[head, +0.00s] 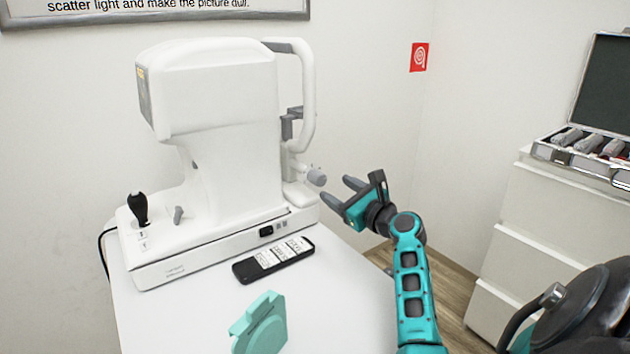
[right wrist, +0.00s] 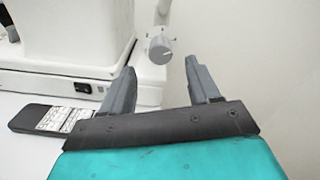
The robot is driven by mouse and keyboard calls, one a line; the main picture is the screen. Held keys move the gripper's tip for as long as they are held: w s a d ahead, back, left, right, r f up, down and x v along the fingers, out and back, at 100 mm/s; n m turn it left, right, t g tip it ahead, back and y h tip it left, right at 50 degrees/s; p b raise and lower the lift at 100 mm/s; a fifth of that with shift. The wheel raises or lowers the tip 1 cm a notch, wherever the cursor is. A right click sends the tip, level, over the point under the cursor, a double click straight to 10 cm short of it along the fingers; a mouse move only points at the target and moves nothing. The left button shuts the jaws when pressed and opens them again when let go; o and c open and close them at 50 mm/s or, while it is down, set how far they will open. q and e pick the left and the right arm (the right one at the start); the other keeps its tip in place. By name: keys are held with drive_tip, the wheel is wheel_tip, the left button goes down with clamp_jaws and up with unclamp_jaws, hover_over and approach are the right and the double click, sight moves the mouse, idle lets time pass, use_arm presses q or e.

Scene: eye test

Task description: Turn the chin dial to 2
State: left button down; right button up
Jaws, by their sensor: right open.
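The chin dial (head: 317,177) is a small grey knob on the right side of the white eye-test machine (head: 215,100), below its white curved head frame (head: 306,100). My right gripper (head: 336,192) is open and empty, just right of the dial and slightly lower in the head view. In the right wrist view the dial (right wrist: 161,49) shows beyond the two open fingers (right wrist: 160,82), between them and apart from both. The number the dial points to is too small to read. My left gripper is not in view.
A black remote (head: 273,260) lies on the white table (head: 180,320) before the machine. A teal object (head: 260,325) is at the table's front. A black joystick (head: 139,208) stands on the machine's base. White drawers (head: 545,235) with an open case (head: 590,150) stand at right.

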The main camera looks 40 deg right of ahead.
sight(322, 181)
drive_tip(key=w, duration=0.3)
drive_tip(key=w+b, duration=0.1)
drive_tip(key=w, duration=0.2)
drive_tip(key=w+d+b, duration=0.1)
drive_tip(key=w, duration=0.2)
drive_tip(key=shift+w, duration=0.2)
drive_tip(key=c, duration=1)
